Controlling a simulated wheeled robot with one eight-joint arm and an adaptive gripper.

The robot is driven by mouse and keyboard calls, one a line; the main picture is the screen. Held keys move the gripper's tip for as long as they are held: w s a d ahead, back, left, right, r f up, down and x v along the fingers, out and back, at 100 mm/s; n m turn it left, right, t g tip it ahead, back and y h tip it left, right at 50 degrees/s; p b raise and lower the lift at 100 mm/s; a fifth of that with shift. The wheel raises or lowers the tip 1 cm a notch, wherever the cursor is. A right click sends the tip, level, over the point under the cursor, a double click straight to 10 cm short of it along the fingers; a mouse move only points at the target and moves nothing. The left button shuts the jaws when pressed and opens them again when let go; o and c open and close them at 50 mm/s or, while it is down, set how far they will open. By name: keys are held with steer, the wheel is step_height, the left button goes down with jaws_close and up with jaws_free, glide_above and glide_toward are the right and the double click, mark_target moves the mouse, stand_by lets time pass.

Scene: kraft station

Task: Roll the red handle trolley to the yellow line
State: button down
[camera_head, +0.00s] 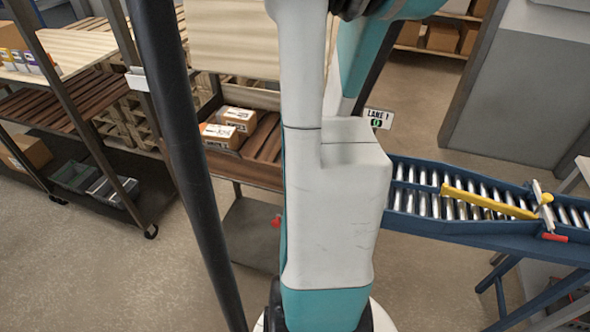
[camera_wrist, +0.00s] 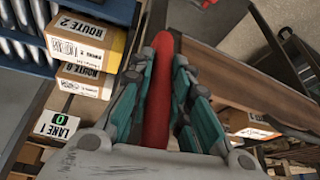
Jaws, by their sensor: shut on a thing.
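In the wrist view, a long red handle (camera_wrist: 158,95) runs between the two fingers of my gripper (camera_wrist: 165,68), which is shut on it. In the head view, my arm hides the gripper and most of what it holds. A small red piece (camera_head: 277,221) shows just left of my arm, beside a grey lower shelf (camera_head: 246,236); I cannot tell whether it belongs to the trolley. The trolley's body cannot be clearly made out. No yellow line on the floor shows in either view.
A blue roller conveyor (camera_head: 470,229) with a yellow bar (camera_head: 488,203) stands at right. A wooden shelf with cartons (camera_head: 237,119) is behind my arm. A dark rack (camera_head: 120,196) stands left. Bare floor (camera_head: 90,280) shows front left. Cartons (camera_wrist: 84,45) appear upper left in the wrist view.

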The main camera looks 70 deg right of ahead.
mark_target(208, 150)
steer(key=shift+s, duration=0.2)
steer(key=c, duration=1.5)
jaws_free()
steer(key=shift+s, duration=0.15)
steer(key=w, duration=1)
steer(key=w+a+p, duration=0.1)
steer(key=w, duration=1)
steer(key=w+a, duration=0.1)
steer(key=w, duration=0.9)
steer(key=shift+w+a+p, duration=0.2)
steer(key=shift+p, duration=0.2)
steer(key=shift+a, duration=0.1)
